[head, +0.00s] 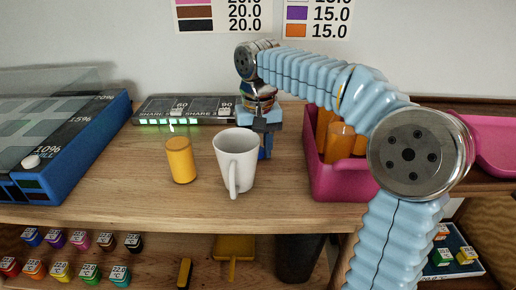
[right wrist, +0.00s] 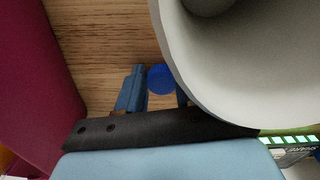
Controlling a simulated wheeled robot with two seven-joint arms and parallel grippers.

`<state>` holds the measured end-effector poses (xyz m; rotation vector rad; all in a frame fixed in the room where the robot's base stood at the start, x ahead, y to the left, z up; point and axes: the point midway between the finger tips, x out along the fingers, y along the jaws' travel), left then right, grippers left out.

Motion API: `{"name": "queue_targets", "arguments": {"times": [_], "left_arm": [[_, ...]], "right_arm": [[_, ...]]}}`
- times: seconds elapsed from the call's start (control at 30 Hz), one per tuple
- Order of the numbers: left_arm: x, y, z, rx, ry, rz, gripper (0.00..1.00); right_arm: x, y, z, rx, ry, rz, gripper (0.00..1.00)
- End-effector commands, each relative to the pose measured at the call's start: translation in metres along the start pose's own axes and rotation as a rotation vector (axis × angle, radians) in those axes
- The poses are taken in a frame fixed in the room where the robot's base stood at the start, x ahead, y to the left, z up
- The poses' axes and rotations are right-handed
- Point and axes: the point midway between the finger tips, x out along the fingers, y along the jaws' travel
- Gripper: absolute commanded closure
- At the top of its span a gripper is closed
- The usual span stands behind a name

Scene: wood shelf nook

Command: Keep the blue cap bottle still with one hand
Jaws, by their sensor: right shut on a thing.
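The blue cap bottle shows in the right wrist view as a round blue cap (right wrist: 162,79), seen from above between my right gripper's blue fingers (right wrist: 158,92). The right gripper is shut on the bottle. The bottle's body is hidden below the cap. In the head view the right gripper (head: 265,150) points down just behind and right of a white mug (head: 236,158), and I cannot make out the bottle there. The mug (right wrist: 240,70) partly covers the right finger in the wrist view. My left gripper is not in view.
An orange cylinder (head: 180,160) stands left of the mug. A pink bin (head: 345,188) with orange items is to the right, close to my right arm. A blue-sided case (head: 90,140) is at left, and a dark panel (head: 190,108) at the back.

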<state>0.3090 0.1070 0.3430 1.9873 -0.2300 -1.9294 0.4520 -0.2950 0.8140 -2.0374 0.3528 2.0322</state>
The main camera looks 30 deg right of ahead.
Motion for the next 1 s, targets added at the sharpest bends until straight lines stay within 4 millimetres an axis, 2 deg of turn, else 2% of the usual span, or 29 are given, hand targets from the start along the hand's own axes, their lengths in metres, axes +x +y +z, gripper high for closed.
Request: {"name": "queue_targets", "arguments": {"times": [0.27,0.3,0.43,0.77,0.87,1.0], "left_arm": [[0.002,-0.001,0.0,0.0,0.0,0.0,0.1],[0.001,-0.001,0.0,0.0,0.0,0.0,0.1],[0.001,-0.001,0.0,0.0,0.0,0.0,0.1],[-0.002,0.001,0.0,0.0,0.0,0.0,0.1],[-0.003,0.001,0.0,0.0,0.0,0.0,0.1],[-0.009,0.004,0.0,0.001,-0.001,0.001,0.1]], "right_arm": [[0.003,0.0,0.0,0.0,0.0,0.0,1.0],[0.002,0.0,0.0,0.0,0.0,0.0,0.59],[0.002,0.0,0.0,0.0,0.0,0.0,0.39],[-0.003,0.0,0.0,0.0,0.001,0.0,0.39],[-0.015,0.0,-0.001,0.0,0.002,-0.001,0.39],[-0.046,-0.001,-0.001,-0.001,0.004,-0.002,0.39]]}}
